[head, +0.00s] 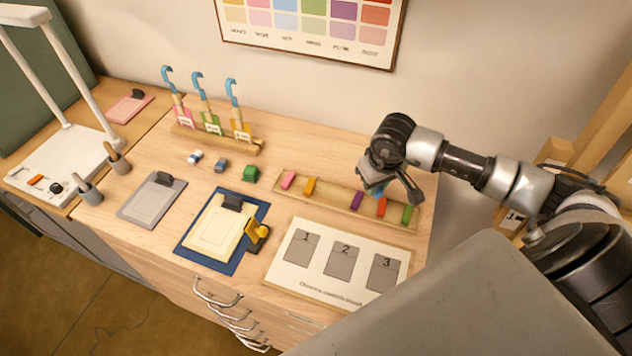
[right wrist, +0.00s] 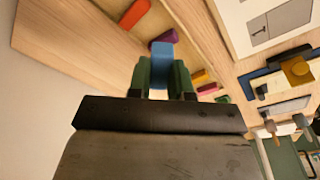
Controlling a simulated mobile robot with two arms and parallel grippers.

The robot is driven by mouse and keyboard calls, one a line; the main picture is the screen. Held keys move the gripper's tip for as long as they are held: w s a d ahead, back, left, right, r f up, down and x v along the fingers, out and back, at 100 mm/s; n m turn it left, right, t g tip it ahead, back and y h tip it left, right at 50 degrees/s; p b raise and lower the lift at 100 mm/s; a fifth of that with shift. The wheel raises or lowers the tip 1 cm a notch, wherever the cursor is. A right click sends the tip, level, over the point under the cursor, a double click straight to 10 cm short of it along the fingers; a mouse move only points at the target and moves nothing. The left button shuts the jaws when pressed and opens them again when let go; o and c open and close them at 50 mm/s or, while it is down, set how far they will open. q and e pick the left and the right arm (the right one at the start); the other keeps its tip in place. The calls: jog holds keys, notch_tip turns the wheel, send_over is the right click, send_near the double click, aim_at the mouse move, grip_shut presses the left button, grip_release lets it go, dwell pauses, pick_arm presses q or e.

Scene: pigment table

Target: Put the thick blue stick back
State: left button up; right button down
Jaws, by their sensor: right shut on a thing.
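The thick blue stick (right wrist: 162,55) is held between the two fingers of my right gripper (right wrist: 164,75) in the right wrist view. In the head view only a small part of the blue stick (head: 376,190) shows under my right gripper (head: 388,192), which is above the wooden stick tray (head: 334,202). The tray holds a pink (head: 289,180), an orange (head: 309,186), a purple (head: 357,200), a red (head: 381,207) and a green stick (head: 407,214). A gap shows between the orange and purple sticks. I cannot tell whether the blue stick touches the tray. My left gripper is not in view.
A white card with numbered grey squares (head: 322,287) lies in front of the tray. A blue clipboard (head: 185,247) with a yellow-handled stamp (head: 258,232) lies left of it.

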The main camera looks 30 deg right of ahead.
jog(key=b, duration=0.5)
send_over(333, 195)
jog(key=f, duration=0.6)
jog(key=shift+s+f, duration=0.2)
jog(key=shift+f+b, duration=0.7)
jog(key=shift+f, duration=1.2)
jog(key=shift+f, duration=0.1)
jog(key=c, duration=1)
grip_release()
jog(key=shift+r, duration=0.65)
jog(key=r, duration=0.3)
jog(key=s+r+b, duration=0.1)
jog(key=r, duration=0.3)
jog(key=r+b, duration=0.1)
jog(key=r, duration=0.2)
jog(key=shift+s+a+r, duration=0.1)
jog(key=shift+s+r, duration=0.3)
